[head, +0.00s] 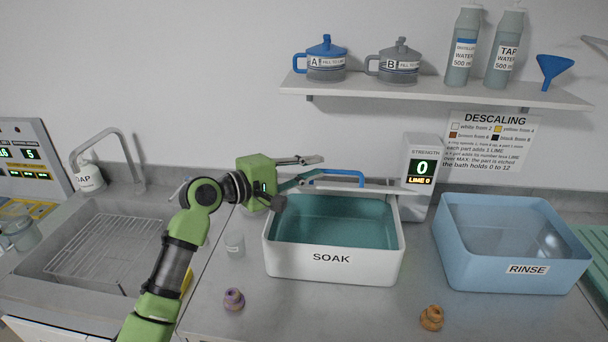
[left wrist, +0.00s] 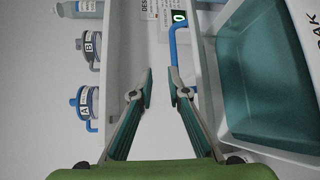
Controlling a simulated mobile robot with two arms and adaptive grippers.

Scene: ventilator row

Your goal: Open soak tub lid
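The white soak tub (head: 333,265) stands on the counter with its teal inside open to view. Its lid (head: 375,187) stands up along the tub's back edge, seen nearly edge-on, with a blue handle (head: 345,174) behind it. My left gripper (head: 316,166) is at the tub's back left, near the handle's left end. Its fingers are apart with nothing between them. In the left wrist view the blue handle (left wrist: 173,48) is beside the right finger's tip; I cannot tell whether they touch. My right gripper is not in view.
A strength display (head: 422,167) stands behind the tub's right corner. A blue rinse tub (head: 465,255) is to the right, a sink with a rack (head: 105,245) to the left. A purple piece (head: 233,299), a brown piece (head: 431,318) and a clear cup (head: 235,245) are nearby. A shelf (head: 430,93) hangs above.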

